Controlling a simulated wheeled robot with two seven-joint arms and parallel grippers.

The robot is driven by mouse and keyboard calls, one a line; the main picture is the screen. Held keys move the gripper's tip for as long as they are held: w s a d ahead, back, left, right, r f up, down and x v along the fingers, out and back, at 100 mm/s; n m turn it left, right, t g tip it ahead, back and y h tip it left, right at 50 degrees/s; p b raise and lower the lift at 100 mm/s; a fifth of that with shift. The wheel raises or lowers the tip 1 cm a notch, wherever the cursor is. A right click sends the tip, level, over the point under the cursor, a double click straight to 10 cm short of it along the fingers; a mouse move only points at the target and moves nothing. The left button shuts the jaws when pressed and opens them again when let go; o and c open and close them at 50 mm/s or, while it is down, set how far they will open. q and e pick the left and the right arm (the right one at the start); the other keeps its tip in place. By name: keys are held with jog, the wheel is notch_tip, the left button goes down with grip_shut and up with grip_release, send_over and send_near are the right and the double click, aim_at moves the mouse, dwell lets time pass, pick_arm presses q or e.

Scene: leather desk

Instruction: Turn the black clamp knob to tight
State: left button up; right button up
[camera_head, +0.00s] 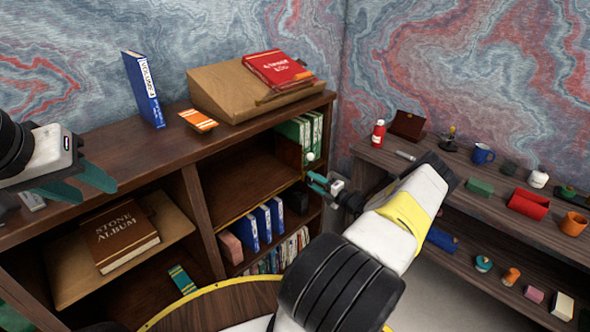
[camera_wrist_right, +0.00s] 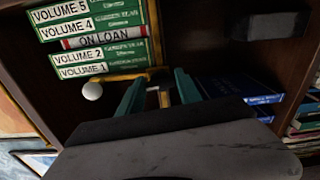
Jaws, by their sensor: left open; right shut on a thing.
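My right gripper (camera_head: 318,183) reaches to the right end of the bookcase's upper middle shelf, just below the green volumes. In the right wrist view its teal fingers (camera_wrist_right: 158,92) stand either side of a small dark part, which I take to be the black clamp knob (camera_wrist_right: 158,76). The knob is mostly hidden and its setting cannot be read. Brass-coloured metal (camera_wrist_right: 165,99) shows between the fingers. A white ball (camera_wrist_right: 92,91) is beside the gripper; it also shows in the head view (camera_head: 310,156). My left gripper (camera_head: 84,184) is open and empty over the bookcase's left part.
Green volumes (camera_head: 297,133) stand close above my right gripper. Blue books (camera_head: 263,222) stand below. A brown album (camera_head: 120,232) lies on a lower left shelf. The bookcase top holds a blue book (camera_head: 143,88) and a wooden lectern (camera_head: 222,92). A side shelf (camera_head: 490,205) carries several small items.

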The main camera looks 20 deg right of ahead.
jog(key=shift+d+m, duration=0.1)
jog(key=shift+m, duration=0.2)
jog(key=o, duration=1.4)
jog(key=v, duration=0.7)
jog(key=shift+s+d, duration=0.1)
jog(key=shift+s, duration=0.25)
